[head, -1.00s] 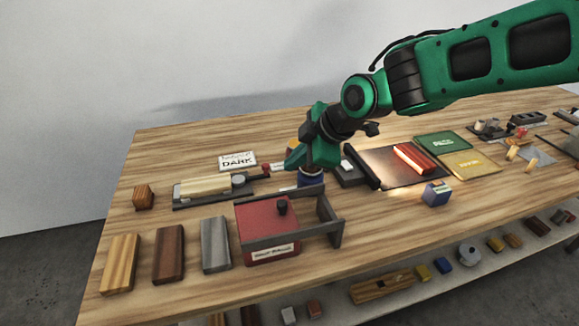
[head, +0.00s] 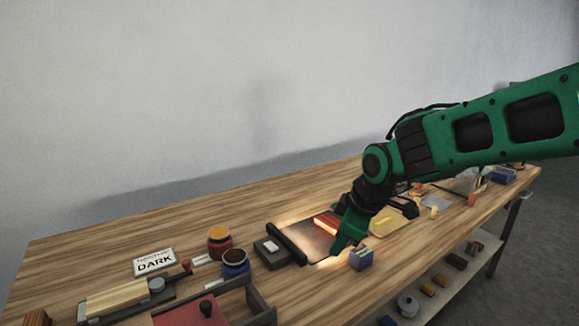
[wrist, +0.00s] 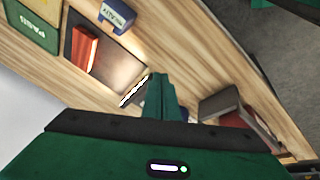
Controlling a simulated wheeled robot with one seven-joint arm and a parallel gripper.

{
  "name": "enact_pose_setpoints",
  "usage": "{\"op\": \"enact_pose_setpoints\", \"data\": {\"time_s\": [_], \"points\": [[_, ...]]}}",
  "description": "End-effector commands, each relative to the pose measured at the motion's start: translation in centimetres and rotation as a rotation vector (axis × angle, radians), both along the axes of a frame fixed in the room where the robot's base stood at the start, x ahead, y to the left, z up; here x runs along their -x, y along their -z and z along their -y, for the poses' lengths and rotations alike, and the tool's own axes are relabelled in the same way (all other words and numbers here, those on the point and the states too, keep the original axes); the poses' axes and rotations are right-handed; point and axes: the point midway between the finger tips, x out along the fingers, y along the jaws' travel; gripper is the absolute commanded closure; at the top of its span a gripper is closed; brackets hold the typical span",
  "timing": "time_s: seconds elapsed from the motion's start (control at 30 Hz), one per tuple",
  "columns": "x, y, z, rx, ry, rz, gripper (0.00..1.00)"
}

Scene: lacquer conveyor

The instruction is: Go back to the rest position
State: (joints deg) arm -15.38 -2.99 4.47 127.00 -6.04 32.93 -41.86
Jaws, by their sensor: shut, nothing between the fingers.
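My gripper (head: 338,250) hangs over the wooden table, fingers down, in front of the dark panel (head: 299,238) and to the left of the small blue block (head: 361,259). Its fingers are together and hold nothing; they also show in the wrist view (wrist: 164,98). A red ribbed block (head: 324,223) lies on the panel, partly behind my gripper. In the wrist view, the panel (wrist: 125,69) and the red block (wrist: 84,47) lie to the upper left of the fingers, apart from them.
A red box (head: 190,315) with a grey frame is at the front left. The wooden tabletop (head: 320,292) in front of my gripper is bare.

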Motion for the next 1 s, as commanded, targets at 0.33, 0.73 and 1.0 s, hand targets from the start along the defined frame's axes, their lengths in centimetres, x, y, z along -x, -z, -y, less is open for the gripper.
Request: {"op": "enact_pose_setpoints", "data": {"time_s": [0.33,0.73,1.0], "points": [[9.7,0.2,20.8,-0.008,0.808,-0.201,1.00],[26.0,1.9,30.1,-0.113,1.613,-0.421,1.00],[27.6,2.2,30.3,-0.125,1.687,-0.447,1.00]]}}
